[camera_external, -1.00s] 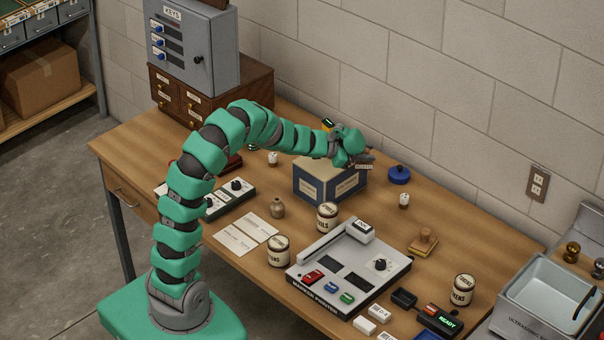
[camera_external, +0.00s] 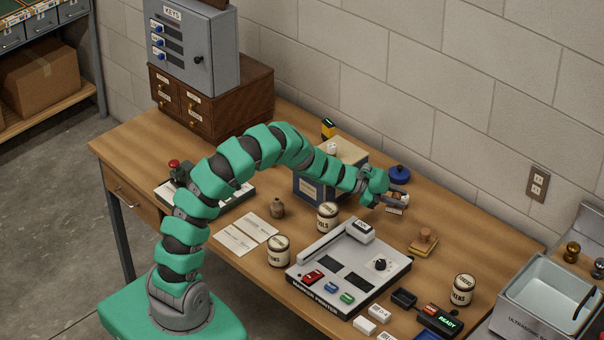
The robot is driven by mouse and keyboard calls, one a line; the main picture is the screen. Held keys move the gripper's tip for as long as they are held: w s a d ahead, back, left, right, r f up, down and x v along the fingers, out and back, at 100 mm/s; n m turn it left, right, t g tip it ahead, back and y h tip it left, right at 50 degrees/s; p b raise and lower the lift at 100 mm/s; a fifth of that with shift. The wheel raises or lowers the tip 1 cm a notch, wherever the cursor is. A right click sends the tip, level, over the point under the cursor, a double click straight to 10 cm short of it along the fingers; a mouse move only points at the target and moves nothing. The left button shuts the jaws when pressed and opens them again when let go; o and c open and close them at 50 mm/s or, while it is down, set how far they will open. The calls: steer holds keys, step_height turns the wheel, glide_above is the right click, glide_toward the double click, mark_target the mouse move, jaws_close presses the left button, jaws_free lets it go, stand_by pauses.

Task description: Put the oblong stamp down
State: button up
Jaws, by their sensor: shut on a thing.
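My gripper (camera_external: 399,197) is at the end of the outstretched arm, to the right of the blue-and-tan box, above the back right part of the table. It is shut on a small pale piece with dark marking, the oblong stamp (camera_external: 396,210), which shows just below the fingers. The fingers hide much of it, and I cannot tell whether its underside touches the table.
A blue round-knobbed thing (camera_external: 399,174) stands close behind my gripper. The blue-and-tan box (camera_external: 311,188) is to the left. The label printer (camera_external: 346,270) and several jars (camera_external: 327,216) are in front. Bare table lies right of the wooden-handled stamp.

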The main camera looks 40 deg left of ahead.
mark_target(394, 211)
steer(key=shift+f+b, duration=0.45)
steer(key=shift+f, duration=1.45)
steer(key=shift+f, duration=0.4)
steer(key=shift+s+f, duration=0.1)
steer(key=shift+f, duration=0.15)
